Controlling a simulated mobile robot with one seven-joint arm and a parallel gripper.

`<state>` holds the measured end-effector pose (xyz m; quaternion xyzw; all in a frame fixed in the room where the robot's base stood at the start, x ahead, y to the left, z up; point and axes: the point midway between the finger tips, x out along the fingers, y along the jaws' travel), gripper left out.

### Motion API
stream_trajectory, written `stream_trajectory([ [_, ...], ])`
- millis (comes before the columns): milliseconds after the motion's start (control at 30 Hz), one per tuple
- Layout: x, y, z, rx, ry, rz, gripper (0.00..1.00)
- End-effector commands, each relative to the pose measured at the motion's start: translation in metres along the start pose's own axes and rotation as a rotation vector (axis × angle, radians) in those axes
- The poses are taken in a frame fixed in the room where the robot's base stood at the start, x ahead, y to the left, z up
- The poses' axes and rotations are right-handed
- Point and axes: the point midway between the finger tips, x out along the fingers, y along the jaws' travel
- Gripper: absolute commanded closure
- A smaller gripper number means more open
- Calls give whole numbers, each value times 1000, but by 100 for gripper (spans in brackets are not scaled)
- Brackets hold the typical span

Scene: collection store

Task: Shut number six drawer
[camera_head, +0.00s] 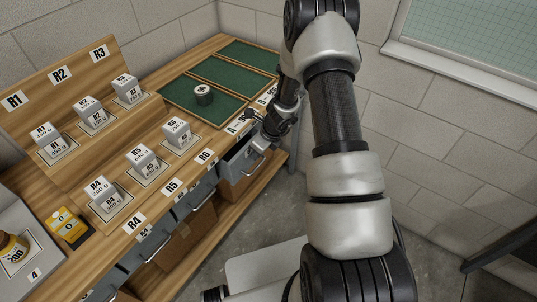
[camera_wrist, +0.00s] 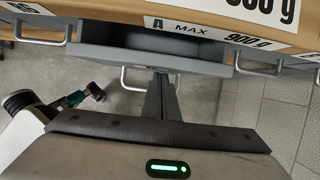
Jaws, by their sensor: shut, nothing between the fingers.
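A grey drawer (camera_head: 236,160) sticks out a little from under the bench's front edge, past the R6 label. In the wrist view the same grey drawer (camera_wrist: 110,60) shows a dark gap behind its front and a pale bar handle (camera_wrist: 131,82). No drawer number is readable on it. My gripper (camera_head: 256,146) is at this drawer's front, and my arm partly covers it in the head view.
Other handled drawers (camera_head: 195,197) line the bench front. The floor (camera_head: 222,240) before the bench is partly free; a wall stands right.

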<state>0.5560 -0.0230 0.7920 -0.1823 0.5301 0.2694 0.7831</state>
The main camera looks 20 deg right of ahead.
Motion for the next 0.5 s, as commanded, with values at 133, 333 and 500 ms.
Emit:
stream_trajectory([
  [133,3,0,9,-1,0,0,100],
  [333,5,0,12,-1,1,0,100],
  [500,6,0,12,0,0,0,100],
])
